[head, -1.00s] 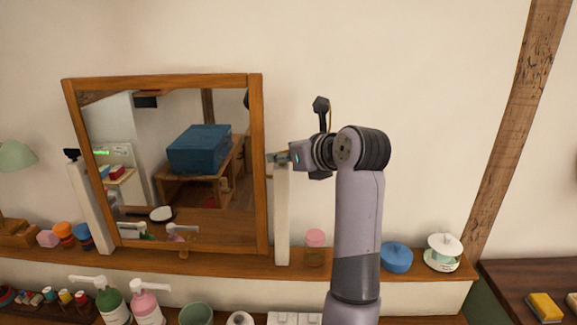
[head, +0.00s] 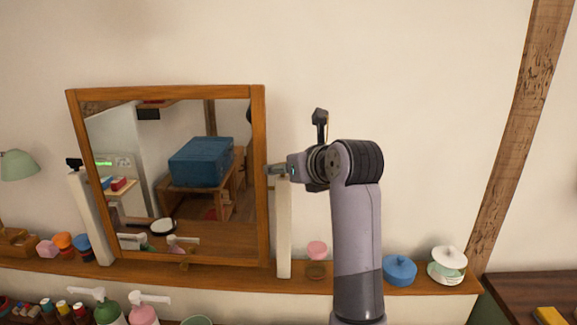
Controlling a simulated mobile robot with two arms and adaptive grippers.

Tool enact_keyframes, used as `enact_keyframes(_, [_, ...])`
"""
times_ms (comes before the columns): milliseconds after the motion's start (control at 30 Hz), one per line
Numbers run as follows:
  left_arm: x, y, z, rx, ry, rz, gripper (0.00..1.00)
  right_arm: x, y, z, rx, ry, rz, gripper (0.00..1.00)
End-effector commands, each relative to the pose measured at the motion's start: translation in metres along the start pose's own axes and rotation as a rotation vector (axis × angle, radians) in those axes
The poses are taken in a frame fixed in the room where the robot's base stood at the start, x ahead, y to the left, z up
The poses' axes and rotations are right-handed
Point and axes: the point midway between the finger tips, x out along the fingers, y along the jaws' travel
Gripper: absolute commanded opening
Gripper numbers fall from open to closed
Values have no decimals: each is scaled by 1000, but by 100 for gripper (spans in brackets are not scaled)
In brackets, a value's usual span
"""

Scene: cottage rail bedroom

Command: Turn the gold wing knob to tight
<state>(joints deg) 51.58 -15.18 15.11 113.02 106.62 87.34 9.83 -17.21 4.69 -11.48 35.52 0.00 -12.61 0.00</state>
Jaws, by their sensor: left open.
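A wood-framed tilting mirror (head: 260,140) stands on a shelf between two white posts. My left gripper (head: 276,169) is at the top of the right post (head: 284,235), close beside the mirror's right frame edge. It points left and is open; its fingers look small, and the gap between them is hard to see. I cannot make out the gold wing knob; the gripper covers the top of the right post. A dark knob (head: 74,163) shows on top of the left post (head: 88,215). My right gripper is not in view.
The wooden shelf (head: 430,286) carries a pink-lidded jar (head: 317,250), a blue lidded pot (head: 400,269) and a white lidded dish (head: 447,266) on the right. Pump bottles (head: 144,310) stand below. The wall above is clear.

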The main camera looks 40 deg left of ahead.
Motion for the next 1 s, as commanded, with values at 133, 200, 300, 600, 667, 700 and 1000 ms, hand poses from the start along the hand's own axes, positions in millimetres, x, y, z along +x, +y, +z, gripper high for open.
enact_keyframes(133, [-1, 0, 2, -1, 0, 0, 58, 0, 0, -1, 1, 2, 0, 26])
enact_keyframes(200, [-3, 0, 8, -3, -1, -1, 58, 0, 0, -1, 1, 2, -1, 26])
enact_keyframes(300, [-9, -1, 23, -5, -1, -3, 58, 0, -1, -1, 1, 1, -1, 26])
enact_keyframes(600, [-30, 0, 74, -3, 0, -2, 58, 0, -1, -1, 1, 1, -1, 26])
enact_keyframes(667, [-33, -1, 81, -1, 0, -2, 58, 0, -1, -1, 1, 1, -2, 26])
enact_keyframes(700, [-35, 0, 84, -2, 0, -1, 58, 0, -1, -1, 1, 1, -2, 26])
enact_keyframes(1000, [-38, 0, 92, 1, 1, 0, 58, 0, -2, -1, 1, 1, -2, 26])
